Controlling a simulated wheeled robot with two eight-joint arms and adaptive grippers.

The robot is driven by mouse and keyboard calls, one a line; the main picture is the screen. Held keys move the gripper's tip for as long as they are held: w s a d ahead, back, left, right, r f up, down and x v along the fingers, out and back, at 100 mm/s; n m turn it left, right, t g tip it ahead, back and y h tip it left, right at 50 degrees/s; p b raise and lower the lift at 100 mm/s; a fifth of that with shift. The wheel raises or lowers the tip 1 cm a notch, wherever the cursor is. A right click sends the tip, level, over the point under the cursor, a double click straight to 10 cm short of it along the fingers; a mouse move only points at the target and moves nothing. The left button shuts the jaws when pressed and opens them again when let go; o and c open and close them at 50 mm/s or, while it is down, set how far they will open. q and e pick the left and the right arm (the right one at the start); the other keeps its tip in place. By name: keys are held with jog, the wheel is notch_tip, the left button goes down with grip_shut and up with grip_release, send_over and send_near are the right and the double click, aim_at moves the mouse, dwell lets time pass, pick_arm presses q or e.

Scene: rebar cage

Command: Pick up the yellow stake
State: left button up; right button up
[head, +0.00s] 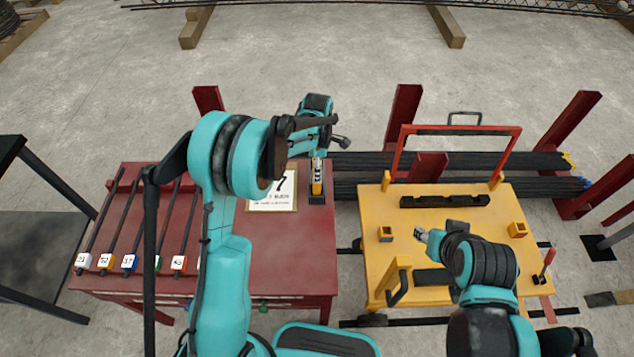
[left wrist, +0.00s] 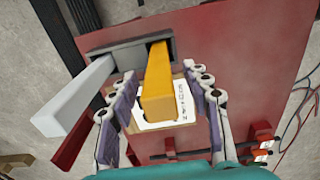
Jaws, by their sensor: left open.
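The yellow stake (left wrist: 158,85) stands in a dark holder block (left wrist: 105,47) on the red table, its end pointing toward the left wrist camera. In the head view the yellow stake (head: 316,187) shows just below my left gripper (head: 318,155). My left gripper (left wrist: 168,112) is open, with one finger on each side of the stake; I cannot tell whether either finger touches it. A white bar (left wrist: 75,95) stands in the same holder, close to the left finger. My right gripper (head: 420,235) is over the yellow table; its jaw state is unclear.
A numbered card (head: 272,190) lies on the red table (head: 290,250) beside the holder. Several dark rods with numbered tags (head: 130,262) lie at its left. The yellow table (head: 440,220) bears a red frame (head: 460,130) and small yellow blocks. Red posts (head: 403,115) stand behind.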

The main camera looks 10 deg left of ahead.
pick_arm(q)
jog(key=shift+f, duration=0.55)
grip_shut()
jog(key=shift+r, duration=0.1)
